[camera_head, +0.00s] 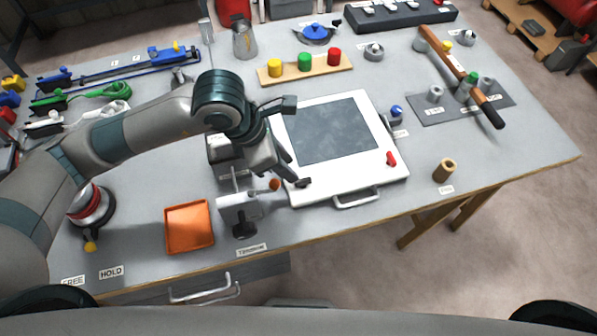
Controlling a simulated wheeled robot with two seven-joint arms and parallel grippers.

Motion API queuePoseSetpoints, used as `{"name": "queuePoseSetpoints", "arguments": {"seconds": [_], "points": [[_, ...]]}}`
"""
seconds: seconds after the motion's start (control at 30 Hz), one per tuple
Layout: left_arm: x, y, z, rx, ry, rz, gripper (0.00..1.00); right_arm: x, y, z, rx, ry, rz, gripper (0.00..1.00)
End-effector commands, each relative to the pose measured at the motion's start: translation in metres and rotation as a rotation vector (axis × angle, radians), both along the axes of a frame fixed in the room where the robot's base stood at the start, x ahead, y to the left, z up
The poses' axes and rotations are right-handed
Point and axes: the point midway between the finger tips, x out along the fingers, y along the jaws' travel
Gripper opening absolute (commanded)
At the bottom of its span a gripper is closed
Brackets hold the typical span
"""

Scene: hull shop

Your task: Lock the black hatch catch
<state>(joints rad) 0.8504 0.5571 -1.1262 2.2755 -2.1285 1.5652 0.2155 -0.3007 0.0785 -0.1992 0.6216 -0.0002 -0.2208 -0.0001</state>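The white hatch (385,180) with a dark grey panel lies on the table at the centre. The black catch (303,183) is at its front left corner. A red catch (391,158) is at its front right. My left arm reaches in from the left, and my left gripper (284,172) points down over the hatch's left edge, with its tip close beside the black catch. I cannot tell whether it touches the catch, or whether its fingers are apart. The gripper and wrist hide part of the hatch's left side. My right gripper is out of view.
In front of the hatch is a handle (358,196). A grey vise-like fixture (240,212) and an orange tray (167,245) stand to the left. A brass cylinder (444,170) is at the right. The front right tabletop is mostly clear.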

Motion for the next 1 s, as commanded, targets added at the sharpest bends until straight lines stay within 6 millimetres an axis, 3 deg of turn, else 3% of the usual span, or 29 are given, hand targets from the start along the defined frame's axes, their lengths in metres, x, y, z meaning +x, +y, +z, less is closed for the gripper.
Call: {"name": "queuePoseSetpoints", "arguments": {"seconds": [0.4, 0.87, 0.9, 1.0], "points": [[0.007, -0.023, -0.058, 0.001, 0.002, 0.001, 0.28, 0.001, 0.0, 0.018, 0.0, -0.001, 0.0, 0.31], [0.009, -0.027, -0.069, 0.0, -0.001, 0.0, 0.28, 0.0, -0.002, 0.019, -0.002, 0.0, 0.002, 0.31], [0.009, -0.027, -0.068, 0.0, -0.001, 0.0, 0.26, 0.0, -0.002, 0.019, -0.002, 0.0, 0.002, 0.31], [0.009, -0.027, -0.068, 0.0, -0.001, 0.0, 0.02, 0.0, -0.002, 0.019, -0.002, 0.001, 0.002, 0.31]]}}
